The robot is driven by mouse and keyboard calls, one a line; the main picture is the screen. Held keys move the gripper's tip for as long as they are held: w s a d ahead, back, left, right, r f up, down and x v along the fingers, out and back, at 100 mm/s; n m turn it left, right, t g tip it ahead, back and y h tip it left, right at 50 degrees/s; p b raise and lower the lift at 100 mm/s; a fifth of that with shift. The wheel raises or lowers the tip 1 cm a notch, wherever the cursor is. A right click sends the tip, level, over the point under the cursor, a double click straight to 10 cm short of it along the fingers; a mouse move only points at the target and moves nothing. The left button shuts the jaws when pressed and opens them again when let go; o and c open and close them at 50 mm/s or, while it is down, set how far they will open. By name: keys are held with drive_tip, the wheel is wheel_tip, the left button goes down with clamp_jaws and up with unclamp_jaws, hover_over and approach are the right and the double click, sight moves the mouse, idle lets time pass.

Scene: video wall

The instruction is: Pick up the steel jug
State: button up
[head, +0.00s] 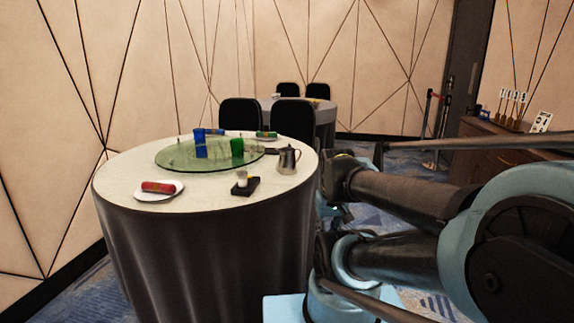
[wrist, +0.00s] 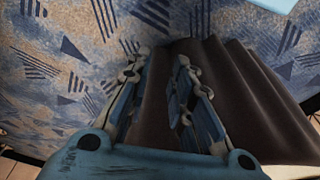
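Behind the fingers are the dark draped tablecloth (wrist: 240,100) and the patterned carpet. The jug is not in the wrist view. In the head view my gripper is largely hidden by my arm, which is low, to the right of the table.
A glass turntable (head: 185,158) with blue and green items fills the table's middle. A plate with a red roll (head: 158,188) and a black tray with a small cup (head: 242,184) are at the front. Black chairs (head: 239,114) stand behind. A wooden sideboard (head: 480,150) is at right.

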drive_tip(key=w+a+r+n+t+y, duration=0.1)
drive_tip(key=w+a+r+y, duration=0.15)
drive_tip(key=w, duration=0.35)
drive_tip(key=w+a+r+n+t+y, duration=0.1)
drive_tip(key=w+a+r+y, duration=0.15)
drive_tip(key=w, duration=0.35)
drive_tip(key=n+t+y, duration=0.3)
drive_tip(key=t+y, duration=0.2)
drive_tip(key=t, duration=0.6)
approach(300, 155)
drive_tip(key=x, duration=0.4)
drive_tip(key=shift+w, duration=0.25)
drive_tip(key=shift+x, duration=2.9)
drive_tip(key=shift+s+a+r, duration=0.1)
drive_tip(key=shift+s+a, duration=0.05)
clamp_jaws()
